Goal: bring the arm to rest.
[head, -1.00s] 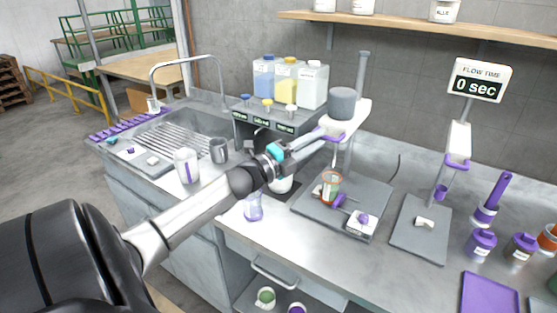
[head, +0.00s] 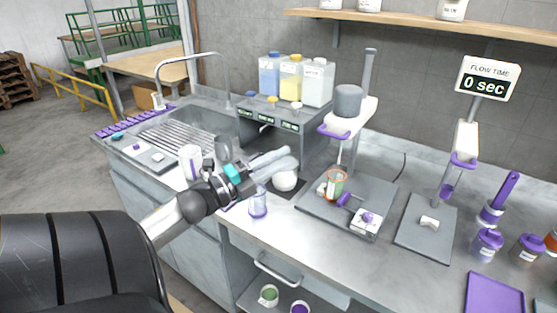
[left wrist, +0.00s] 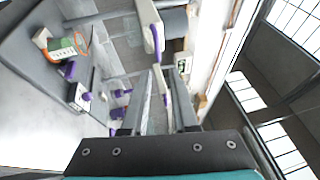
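My left arm comes in from the lower left in the head view. Its gripper (head: 291,157) is above the counter, in front of the rack of bottles, with its fingers pointing right. In the left wrist view the two grey fingers (left wrist: 158,72) stand apart with a gap between them and hold nothing. Part of the counter behind the gripper is hidden. My right gripper is in neither current view.
A mixer stand (head: 347,118) with an orange-labelled cup (head: 335,184) at its base is right of the gripper. A white pitcher (head: 190,162), a clear flask (head: 258,203) and a white round vessel (head: 285,181) stand close by. The counter front (head: 285,235) is clear.

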